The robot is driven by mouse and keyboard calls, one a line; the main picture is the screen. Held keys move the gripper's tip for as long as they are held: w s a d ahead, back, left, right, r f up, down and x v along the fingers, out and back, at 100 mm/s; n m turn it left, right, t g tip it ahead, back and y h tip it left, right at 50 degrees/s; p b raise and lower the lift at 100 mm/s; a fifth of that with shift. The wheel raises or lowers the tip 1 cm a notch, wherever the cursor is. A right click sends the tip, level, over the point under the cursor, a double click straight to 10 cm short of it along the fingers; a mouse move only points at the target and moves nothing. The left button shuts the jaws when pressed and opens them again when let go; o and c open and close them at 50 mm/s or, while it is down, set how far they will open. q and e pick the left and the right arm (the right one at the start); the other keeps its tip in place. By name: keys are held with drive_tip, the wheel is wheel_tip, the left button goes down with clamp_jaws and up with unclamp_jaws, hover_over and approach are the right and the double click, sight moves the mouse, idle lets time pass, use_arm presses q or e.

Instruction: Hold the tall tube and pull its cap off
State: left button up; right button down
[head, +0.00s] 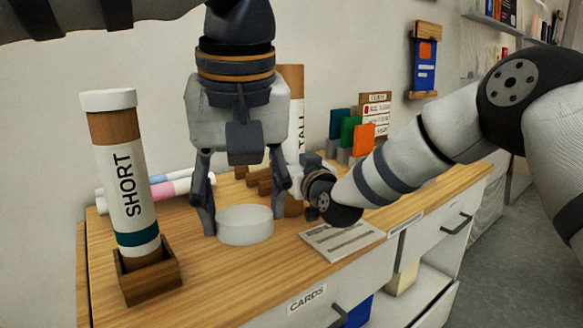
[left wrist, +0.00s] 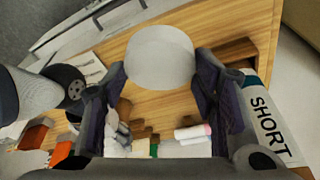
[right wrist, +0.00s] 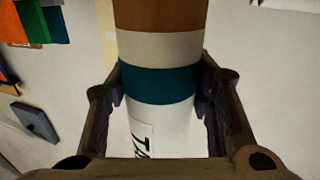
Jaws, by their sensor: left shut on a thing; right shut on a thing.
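The tall tube (head: 292,82) stands behind my left gripper, its brown top end bare and its label partly hidden. My right gripper (right wrist: 161,82) is shut around the tube (right wrist: 160,48) at its teal band. My left gripper (head: 245,208) points down and is shut on a round white cap (head: 245,226). The cap is apart from the tall tube, in front of it and low over the table. It also shows between the fingers in the left wrist view (left wrist: 160,57).
A capped short tube (head: 124,175) stands in a wooden holder (head: 150,282) at the left. Rolled papers (head: 175,187) lie behind. A printed card (head: 340,240) lies at the table's front right. Coloured cards (head: 350,132) stand at the back. The wooden tabletop (head: 215,280) is clear at the front.

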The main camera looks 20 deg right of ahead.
drive_tip(key=shift+s+a+r, duration=0.1)
drive_tip(key=shift+s+a, duration=0.15)
drive_tip(key=shift+s, duration=0.2)
drive_tip(key=shift+w, duration=0.15)
drive_tip(key=c, duration=0.9)
unclamp_jaws()
drive_tip(key=shift+w, duration=0.1)
drive_tip(key=shift+o, duration=0.7)
